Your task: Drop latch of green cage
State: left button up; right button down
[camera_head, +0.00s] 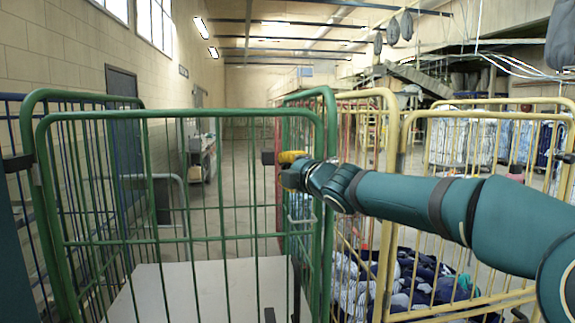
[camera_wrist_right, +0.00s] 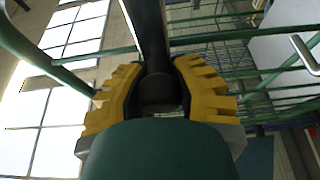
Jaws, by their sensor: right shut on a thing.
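The green cage (camera_head: 180,240) stands in front of me, with a pale flat base panel (camera_head: 205,290) inside it. My right arm reaches in from the right to the cage's upper right corner. My right gripper (camera_head: 284,158) has yellow fingers and is at the level of the upper bars; a dark block (camera_head: 267,158) shows just left of it. In the right wrist view, the yellow fingers (camera_wrist_right: 160,88) are shut on a black latch (camera_wrist_right: 148,35), one on each side. The gripped end is partly hidden between the fingers. My left gripper is not in view.
A yellow cage (camera_head: 393,150) stands close on the right, with dark patterned cloth (camera_head: 430,285) low behind its bars. A blue cage (camera_head: 95,165) is at the left by the wall. An open aisle (camera_head: 240,170) runs back beyond the green cage.

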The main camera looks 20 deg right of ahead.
jog(key=shift+f, duration=0.15)
jog(key=c, duration=0.7)
grip_release()
jog(key=shift+o, duration=0.2)
jog(key=s+d, duration=0.2)
jog(key=s, duration=1)
